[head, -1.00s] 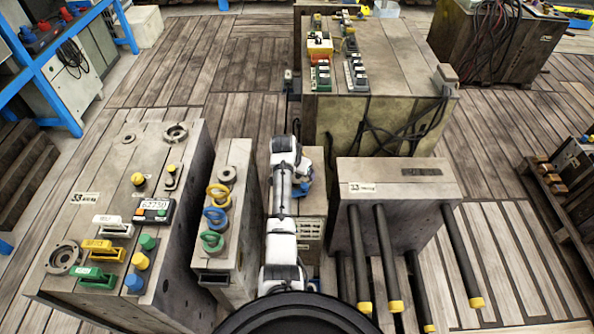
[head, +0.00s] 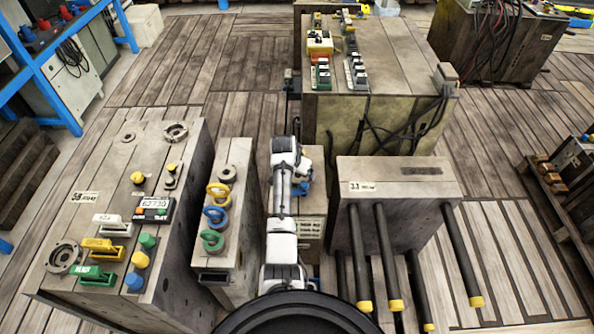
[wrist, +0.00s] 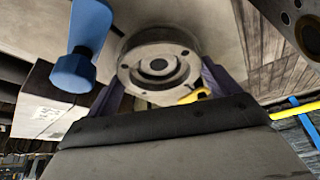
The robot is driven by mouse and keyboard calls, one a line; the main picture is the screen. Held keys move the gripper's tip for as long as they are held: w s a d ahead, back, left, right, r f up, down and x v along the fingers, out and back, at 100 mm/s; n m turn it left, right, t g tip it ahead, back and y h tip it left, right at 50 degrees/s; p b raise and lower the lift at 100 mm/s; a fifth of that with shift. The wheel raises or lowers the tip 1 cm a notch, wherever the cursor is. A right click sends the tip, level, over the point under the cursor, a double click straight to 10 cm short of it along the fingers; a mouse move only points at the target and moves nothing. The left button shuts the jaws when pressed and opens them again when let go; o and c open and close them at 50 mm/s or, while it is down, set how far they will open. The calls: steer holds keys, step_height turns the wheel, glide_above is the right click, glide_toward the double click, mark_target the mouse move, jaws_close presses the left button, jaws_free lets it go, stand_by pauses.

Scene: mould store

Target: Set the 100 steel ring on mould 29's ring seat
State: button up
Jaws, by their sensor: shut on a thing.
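In the wrist view a round steel ring (wrist: 137,74) with small holes in its face sits between the dark fingers of my gripper (wrist: 160,88), which is shut on it. No 100 mark can be read on it. In the head view my white arm hides the gripper and the ring. The arm reaches over a narrow mould (head: 313,205) whose label is too small to read, so I cannot tell if it is mould 29. Whether the ring touches a seat is hidden.
A blue knob (wrist: 73,72) is close left of the ring. A wide mould (head: 105,170) at left carries steel rings (head: 63,258), clamps and knobs. A narrow mould (head: 235,255) with coloured eyebolts stands left of my arm. A mould with yellow-tipped rods (head: 400,178) stands right.

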steer(key=shift+f, duration=0.1)
stand_by(0.3)
steer(key=o, duration=1.3)
steer(key=shift+f, duration=0.1)
steer(key=b+v, duration=0.1)
steer(key=v, duration=1.3)
